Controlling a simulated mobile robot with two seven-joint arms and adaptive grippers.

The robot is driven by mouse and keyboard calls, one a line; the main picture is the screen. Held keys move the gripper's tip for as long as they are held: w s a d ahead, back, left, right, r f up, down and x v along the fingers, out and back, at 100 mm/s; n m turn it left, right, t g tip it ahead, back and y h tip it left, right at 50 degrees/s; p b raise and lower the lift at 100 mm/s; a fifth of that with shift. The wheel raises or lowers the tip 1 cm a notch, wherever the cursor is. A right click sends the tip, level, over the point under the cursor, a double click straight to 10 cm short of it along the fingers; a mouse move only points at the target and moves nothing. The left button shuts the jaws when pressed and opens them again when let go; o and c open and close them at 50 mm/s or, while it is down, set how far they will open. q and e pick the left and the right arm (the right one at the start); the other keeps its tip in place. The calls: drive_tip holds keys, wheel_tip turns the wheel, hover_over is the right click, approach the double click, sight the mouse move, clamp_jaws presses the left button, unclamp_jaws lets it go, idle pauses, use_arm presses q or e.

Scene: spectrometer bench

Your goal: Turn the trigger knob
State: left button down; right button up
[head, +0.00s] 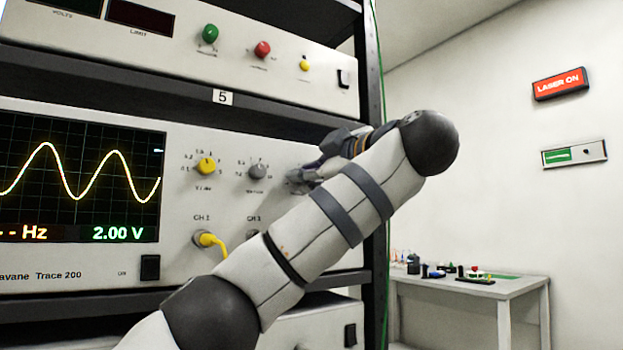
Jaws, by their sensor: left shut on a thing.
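The oscilloscope (185,140), marked Trace 200, sits in the rack. Its screen (80,180) shows a yellow wave, "-- Hz" and "2.00 V". A yellow knob (206,166) and a grey knob (257,171) stand in a row on its panel. My left gripper (300,180) is at the panel just right of the grey knob, shut on what appears to be the trigger knob. The fingers and my forearm hide that knob and its label. My right gripper is not in view.
The unit above has green (210,34), red (262,49) and yellow (304,65) knobs. The rack post (372,90) stands behind my wrist. A table (475,285) with small items is at the right.

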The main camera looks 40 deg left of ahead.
use_arm(q)
drive_tip(key=shift+f+n+b, duration=0.2)
drive_tip(key=shift+n+b, duration=0.5)
drive_tip(key=shift+n, duration=6.3)
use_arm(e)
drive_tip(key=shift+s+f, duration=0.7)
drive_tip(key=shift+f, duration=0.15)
use_arm(q)
drive_tip(key=shift+n, duration=0.3)
drive_tip(key=c, duration=1.5)
unclamp_jaws()
drive_tip(key=shift+o, duration=0.2)
drive_tip(key=shift+r, duration=0.1)
